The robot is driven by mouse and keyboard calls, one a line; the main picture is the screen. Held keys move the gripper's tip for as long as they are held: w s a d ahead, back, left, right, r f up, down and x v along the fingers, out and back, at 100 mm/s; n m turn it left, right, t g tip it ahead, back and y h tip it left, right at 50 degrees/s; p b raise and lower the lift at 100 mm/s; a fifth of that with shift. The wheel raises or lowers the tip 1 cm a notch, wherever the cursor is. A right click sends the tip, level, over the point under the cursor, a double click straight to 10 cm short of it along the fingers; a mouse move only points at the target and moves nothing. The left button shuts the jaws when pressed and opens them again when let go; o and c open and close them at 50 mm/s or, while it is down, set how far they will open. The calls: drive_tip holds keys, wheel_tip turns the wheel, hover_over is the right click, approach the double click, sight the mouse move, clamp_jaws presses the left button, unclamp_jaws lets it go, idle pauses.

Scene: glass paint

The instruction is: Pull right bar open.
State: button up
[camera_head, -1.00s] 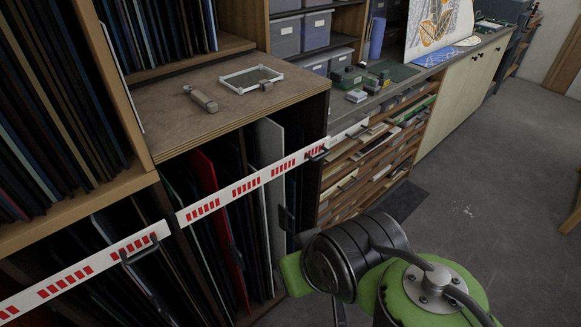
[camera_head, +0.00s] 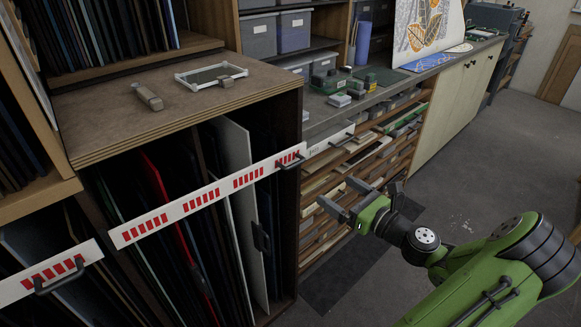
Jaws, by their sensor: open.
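The right bar (camera_head: 205,198) is a white strip with red stripe groups, running across the front of the glass rack. Its dark handle (camera_head: 291,176) is at its right end, and the bar lies across the rack opening. A second striped bar (camera_head: 40,278) with its own dark handle (camera_head: 58,280) is at the lower left. My gripper (camera_head: 340,196) is open and empty, its two dark fingers pointing left. In the picture it is to the right of and a little below the right bar's handle, apart from it, in front of the shelves.
Upright sheets, including a pale panel (camera_head: 233,165) and a red sheet (camera_head: 165,205), stand behind the bar. A slatted shelf unit (camera_head: 330,185) is behind my gripper. A wooden top (camera_head: 110,120) holds a small frame (camera_head: 211,75). The grey floor (camera_head: 470,190) at right is open.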

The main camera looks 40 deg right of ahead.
sight(296, 163)
drive_tip(key=w+b, duration=0.1)
drive_tip(key=w, duration=0.4)
drive_tip(key=w+b, duration=0.1)
drive_tip(key=w, duration=0.4)
drive_tip(key=w+b, duration=0.1)
drive_tip(key=w, duration=0.4)
drive_tip(key=shift+w+a, duration=0.35)
